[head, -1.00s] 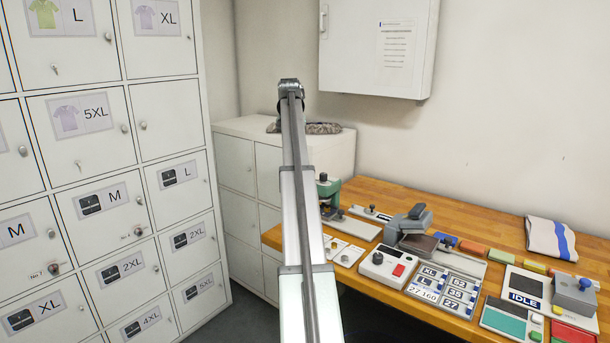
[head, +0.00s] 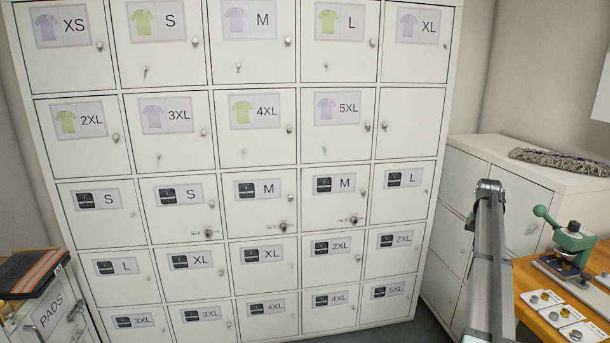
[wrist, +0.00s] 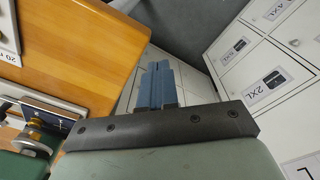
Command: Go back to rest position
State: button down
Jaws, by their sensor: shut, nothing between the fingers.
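My gripper (wrist: 157,85) shows in the wrist view with its two blue-grey fingers together, with nothing between them. It points down past the wooden bench edge toward the grey floor, clear of the lockers. In the head view my arm rises at the right, and the gripper itself cannot be made out there.
A white locker wall (head: 228,148) with size labels fills the head view; its doors look shut. A low white cabinet (head: 520,190) stands to its right. The wooden bench (head: 528,277) holds a green press (head: 572,243).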

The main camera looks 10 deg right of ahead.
jog(key=s+a+f+n+g+y, duration=0.1)
jog(key=a+f, duration=0.8)
jog(key=f, duration=0.2)
jog(key=s+a+f+n, duration=0.1)
jog(key=a+f, duration=0.8)
jog(key=f, duration=0.3)
jog(key=s+a+f+n+g, duration=0.1)
jog(key=s+a+f, duration=0.3)
jog(key=a+f, duration=0.4)
jog(key=s+a+f+n+g, duration=0.1)
jog(key=s+a+f+n, duration=0.1)
jog(key=s+a+f, duration=0.45)
jog(key=s+a+f+n+g, duration=0.2)
jog(key=s+a+f, duration=1.1)
jog(key=s+a, duration=0.3)
jog(key=s+a+f+n+g, duration=0.1)
jog(key=s+a, duration=0.2)
jog(key=s, duration=0.7)
jog(key=s+a+f+n+g, duration=0.1)
jog(key=s+a, duration=0.3)
jog(key=s, duration=0.6)
jog(key=shift+s+a+f+n, duration=0.15)
jog(key=shift+s+f+n, duration=0.1)
jog(key=shift+f+n, duration=0.25)
